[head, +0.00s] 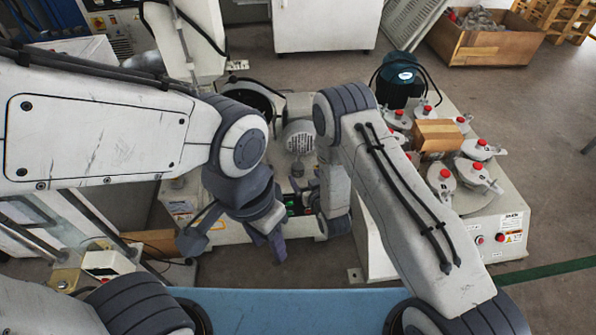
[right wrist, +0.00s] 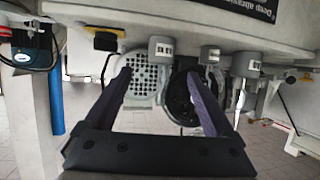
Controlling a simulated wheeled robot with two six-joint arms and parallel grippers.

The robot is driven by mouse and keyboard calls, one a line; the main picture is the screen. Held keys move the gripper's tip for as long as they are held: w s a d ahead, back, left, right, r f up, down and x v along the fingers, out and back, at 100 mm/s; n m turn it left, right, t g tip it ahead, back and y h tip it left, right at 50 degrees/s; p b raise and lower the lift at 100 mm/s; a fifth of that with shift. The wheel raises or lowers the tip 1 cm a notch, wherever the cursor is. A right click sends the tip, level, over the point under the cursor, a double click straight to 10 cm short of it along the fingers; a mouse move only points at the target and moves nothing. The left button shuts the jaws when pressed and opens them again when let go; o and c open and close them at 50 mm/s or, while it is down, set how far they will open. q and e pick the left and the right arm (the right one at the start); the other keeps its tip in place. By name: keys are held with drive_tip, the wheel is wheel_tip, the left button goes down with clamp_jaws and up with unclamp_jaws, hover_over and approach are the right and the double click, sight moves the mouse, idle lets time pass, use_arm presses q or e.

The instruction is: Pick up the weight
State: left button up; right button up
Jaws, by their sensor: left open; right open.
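My right gripper (right wrist: 159,76) is open and empty in the right wrist view. Its two dark fingers point at a machine front. A black round disc (right wrist: 181,98) shows between the fingers, beside the right one, with a pale perforated motor cover (right wrist: 144,84) to its left. I cannot tell for sure whether the disc is the weight, or whether a finger touches it. My left gripper (head: 232,238) is open and empty, low in front of the machine (head: 178,192).
Grey labelled cylinders (right wrist: 162,48) line the underside of the machine panel (right wrist: 200,22). In the head view, a station with red-topped lids (head: 480,170) and a cardboard box (head: 437,136) stands right. A wooden crate (head: 487,47) is behind. Floor at far right is free.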

sight(300, 170)
drive_tip(key=x, duration=0.3)
drive_tip(key=b+x, duration=0.1)
drive_tip(key=x, duration=0.2)
drive_tip(key=shift+w+a+f, duration=0.2)
drive_tip(key=shift+w+f, duration=0.05)
drive_tip(key=shift+f, duration=0.15)
clamp_jaws()
drive_tip(key=shift+r, duration=0.1)
